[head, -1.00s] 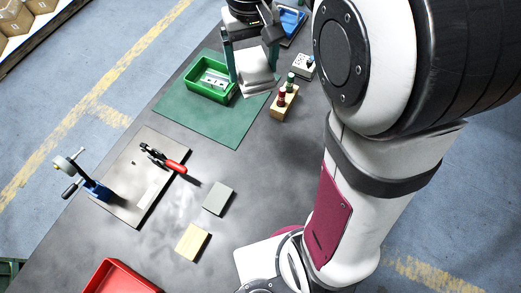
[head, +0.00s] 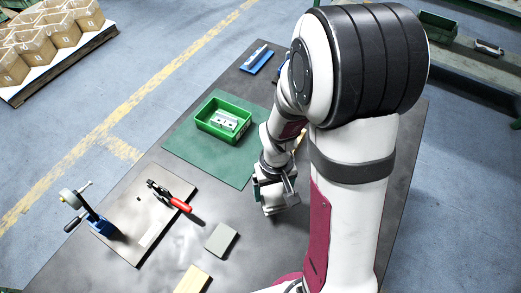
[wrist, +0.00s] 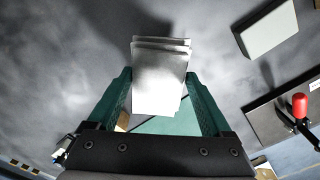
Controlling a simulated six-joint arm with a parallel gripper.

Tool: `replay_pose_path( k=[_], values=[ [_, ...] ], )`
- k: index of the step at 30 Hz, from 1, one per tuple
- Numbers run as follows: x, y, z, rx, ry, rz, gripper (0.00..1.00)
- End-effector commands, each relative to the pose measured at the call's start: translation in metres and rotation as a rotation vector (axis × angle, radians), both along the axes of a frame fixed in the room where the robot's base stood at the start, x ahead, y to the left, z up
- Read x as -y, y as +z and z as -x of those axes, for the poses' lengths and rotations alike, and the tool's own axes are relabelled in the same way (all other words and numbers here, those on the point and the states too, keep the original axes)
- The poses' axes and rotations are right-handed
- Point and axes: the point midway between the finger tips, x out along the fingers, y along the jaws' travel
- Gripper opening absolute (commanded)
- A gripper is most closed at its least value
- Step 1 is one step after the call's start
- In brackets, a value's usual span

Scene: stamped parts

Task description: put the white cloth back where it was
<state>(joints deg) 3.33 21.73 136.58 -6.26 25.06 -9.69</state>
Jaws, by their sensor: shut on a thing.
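The white cloth (wrist: 160,90) is a folded, layered stack between the two teal fingers of my gripper (wrist: 158,78) in the wrist view. My gripper is shut on it, and the cloth's far end sticks out past the fingertips above the dark grey table. In the head view my gripper (head: 275,190) is beside the lower right corner of the green mat (head: 190,150). There the cloth is partly hidden by the gripper and hard to separate from my pale wrist.
A green tray (head: 203,119) with a metal part stands on the mat. A grey block (head: 221,239), a wooden block (head: 192,280) and a red-handled clamp (head: 172,196) on a plate (head: 130,248) lie lower left. Bare table surrounds the grey block.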

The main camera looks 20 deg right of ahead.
Motion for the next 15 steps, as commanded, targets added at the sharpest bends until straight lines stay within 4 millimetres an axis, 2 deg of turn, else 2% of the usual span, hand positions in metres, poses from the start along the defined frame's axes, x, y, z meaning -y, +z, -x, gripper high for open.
replay_pose_path(
  k=[3, 6, 9, 15],
  values=[
    [-0.009, -0.012, -0.005, -0.004, 0.002, 0.000, 0.23],
    [-0.010, -0.033, -0.004, -0.006, 0.000, 0.000, 0.23],
    [-0.009, -0.045, -0.005, -0.003, -0.001, 0.000, 0.23],
    [-0.009, -0.046, -0.006, 0.000, -0.001, 0.000, 0.23]
  ],
)
